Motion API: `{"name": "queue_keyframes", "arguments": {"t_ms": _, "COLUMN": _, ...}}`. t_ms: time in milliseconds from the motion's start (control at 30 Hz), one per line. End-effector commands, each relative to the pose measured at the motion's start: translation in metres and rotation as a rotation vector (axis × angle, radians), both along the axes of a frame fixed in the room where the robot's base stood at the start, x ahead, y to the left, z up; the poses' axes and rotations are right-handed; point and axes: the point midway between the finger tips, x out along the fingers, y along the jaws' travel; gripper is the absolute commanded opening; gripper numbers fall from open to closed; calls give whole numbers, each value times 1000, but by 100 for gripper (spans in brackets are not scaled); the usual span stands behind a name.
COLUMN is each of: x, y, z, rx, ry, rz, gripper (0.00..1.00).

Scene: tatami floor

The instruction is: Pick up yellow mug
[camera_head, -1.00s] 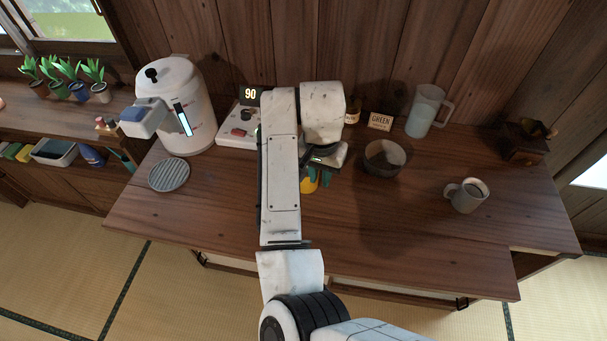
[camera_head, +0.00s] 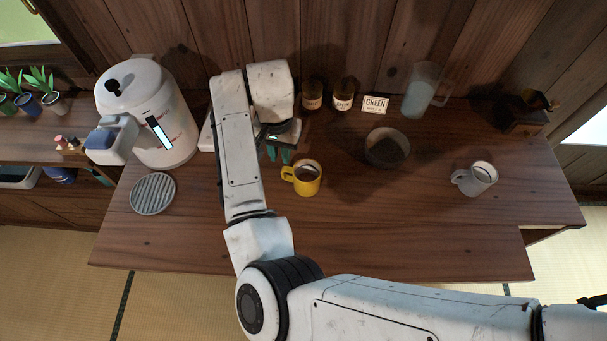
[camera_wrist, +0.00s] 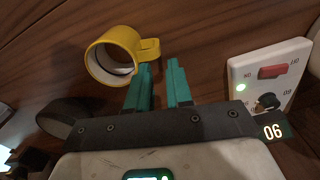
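The yellow mug (camera_head: 311,187) stands upright on the wooden counter with dark contents, its handle pointing left in the head view. It also shows in the wrist view (camera_wrist: 97,58), up and to the left of the fingers, its handle just beyond the left fingertip. My gripper (camera_head: 279,154) hangs left of and behind the mug in the head view. In the wrist view its two teal fingers (camera_wrist: 159,64) are apart with nothing between them. I cannot tell whether the left fingertip touches the handle.
A dark bowl (camera_head: 387,150) stands right of the mug, and a grey mug (camera_head: 477,178) further right. Two jars and a GREEN sign (camera_head: 375,105) stand behind. A white dispenser (camera_head: 150,110) and a round grate (camera_head: 153,194) are at left. The counter's front is clear.

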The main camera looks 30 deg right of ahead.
Motion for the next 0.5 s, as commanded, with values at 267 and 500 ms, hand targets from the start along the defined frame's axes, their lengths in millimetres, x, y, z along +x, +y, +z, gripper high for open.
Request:
{"name": "queue_keyframes", "arguments": {"t_ms": 267, "x": -1, "y": 0, "z": -22, "rx": 0, "ry": 1, "rz": 1, "gripper": 20}}
{"name": "queue_keyframes", "arguments": {"t_ms": 500, "x": -6, "y": 1, "z": -56, "rx": 1, "ry": 2, "rz": 0, "gripper": 20}}
